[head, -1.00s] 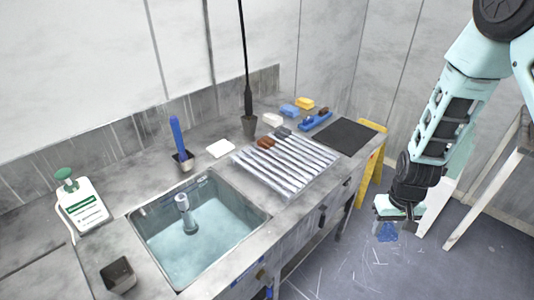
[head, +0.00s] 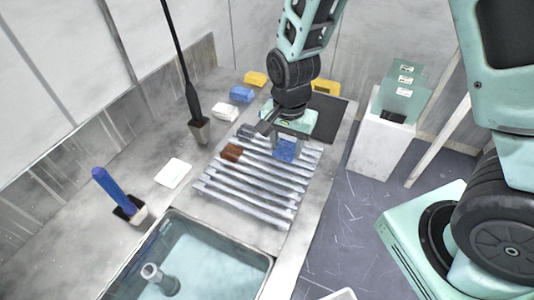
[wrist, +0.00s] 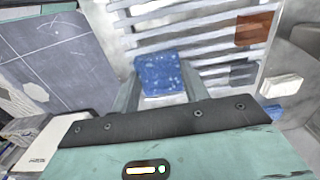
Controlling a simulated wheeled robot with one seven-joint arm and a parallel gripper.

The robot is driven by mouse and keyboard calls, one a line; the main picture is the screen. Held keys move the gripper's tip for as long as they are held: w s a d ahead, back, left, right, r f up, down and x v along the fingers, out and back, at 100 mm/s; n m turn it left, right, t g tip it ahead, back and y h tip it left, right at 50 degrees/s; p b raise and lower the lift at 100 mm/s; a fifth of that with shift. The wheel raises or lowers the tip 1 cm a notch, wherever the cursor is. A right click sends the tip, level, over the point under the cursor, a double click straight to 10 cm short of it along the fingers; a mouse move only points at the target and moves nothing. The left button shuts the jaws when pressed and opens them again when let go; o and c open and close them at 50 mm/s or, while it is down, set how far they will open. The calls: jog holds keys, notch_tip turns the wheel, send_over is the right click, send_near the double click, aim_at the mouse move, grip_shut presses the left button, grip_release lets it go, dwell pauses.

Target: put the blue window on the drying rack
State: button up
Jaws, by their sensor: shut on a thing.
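The blue window (head: 286,150) is a small flat speckled blue piece. My gripper (head: 284,145) is shut on it over the far right part of the drying rack (head: 245,199), a set of pale parallel slats on the counter. In the wrist view the blue window (wrist: 160,75) sits between my two fingers, with rack slats (wrist: 200,34) behind it. I cannot tell whether the window touches the slats. A brown piece (head: 231,153) and a dark grey piece (head: 246,131) rest on the rack's left side; they also show in the wrist view.
A sink with water (head: 205,262) lies at the near end. A white block (head: 173,173), a brush in a holder (head: 128,208) and a pot with a black rod (head: 199,130) line the left. Blue (head: 241,94) and yellow blocks (head: 255,79) and a black mat (head: 325,117) lie beyond.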

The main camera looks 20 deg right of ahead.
aim_at(286, 148)
jog(key=shift+f+p, duration=0.7)
jog(key=shift+f, duration=3.6)
jog(key=shift+f, duration=0.15)
jog(key=o, duration=1)
jog(key=shift+o, duration=0.2)
notch_tip(286, 148, up, 12)
jog(key=shift+b, duration=1.1)
jog(key=s+a+r+n, duration=0.3)
jog(key=s+r+n, duration=0.2)
jog(key=s+n, duration=0.3)
jog(key=s+a+r+n, duration=0.3)
jog(key=s+r+n, duration=0.3)
jog(key=s+n, duration=0.2)
jog(key=shift+s+n+y, duration=0.3)
jog(key=shift+s+n, duration=0.1)
jog(key=shift+s, duration=0.7)
